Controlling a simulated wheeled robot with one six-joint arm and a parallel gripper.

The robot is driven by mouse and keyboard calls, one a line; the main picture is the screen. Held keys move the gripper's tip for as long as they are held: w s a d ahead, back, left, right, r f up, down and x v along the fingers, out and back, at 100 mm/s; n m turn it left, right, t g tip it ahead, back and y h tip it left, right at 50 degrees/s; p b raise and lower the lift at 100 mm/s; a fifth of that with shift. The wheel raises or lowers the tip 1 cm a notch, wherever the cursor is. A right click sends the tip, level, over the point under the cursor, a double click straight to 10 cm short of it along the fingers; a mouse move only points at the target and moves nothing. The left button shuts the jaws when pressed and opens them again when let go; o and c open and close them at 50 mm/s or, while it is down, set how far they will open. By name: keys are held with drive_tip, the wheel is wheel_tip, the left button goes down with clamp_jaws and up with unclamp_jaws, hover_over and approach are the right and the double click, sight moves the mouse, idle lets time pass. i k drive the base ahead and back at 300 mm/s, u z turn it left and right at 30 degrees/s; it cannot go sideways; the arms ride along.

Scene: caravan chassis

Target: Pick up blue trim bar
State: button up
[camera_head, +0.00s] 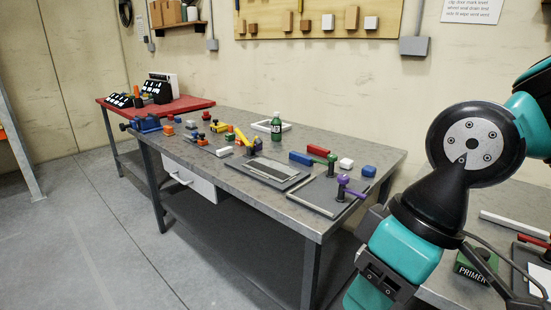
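A blue bar (301,158), which looks like the blue trim bar, lies on the grey metal workbench (240,190), right of the green bottle (276,126). A red bar (318,150) lies close behind its right end. A green-topped clamp or handle (331,163) stands just to its right. A smaller blue block (369,171) sits farther right, near the bench's right end. My teal and black arm fills the right side, well to the right of the blue bar. I cannot make out my gripper's fingers, and nothing touches the blue bar.
A purple-knobbed clamp (344,186) stands at a grey frame near the front right edge. A white block (346,163) and a dark flat panel (268,172) lie nearby. A green primer box (478,268) is at lower right. The floor left of the bench is clear.

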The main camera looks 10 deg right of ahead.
sight(305, 160)
drive_tip(key=u, duration=0.75)
drive_tip(key=i, duration=0.9)
drive_tip(key=u, duration=0.7)
drive_tip(key=i, duration=1)
drive_tip(key=z, duration=0.4)
drive_tip(key=i, duration=0.75)
drive_tip(key=z, duration=1.2)
drive_tip(key=i, duration=0.55)
drive_tip(key=z, duration=0.5)
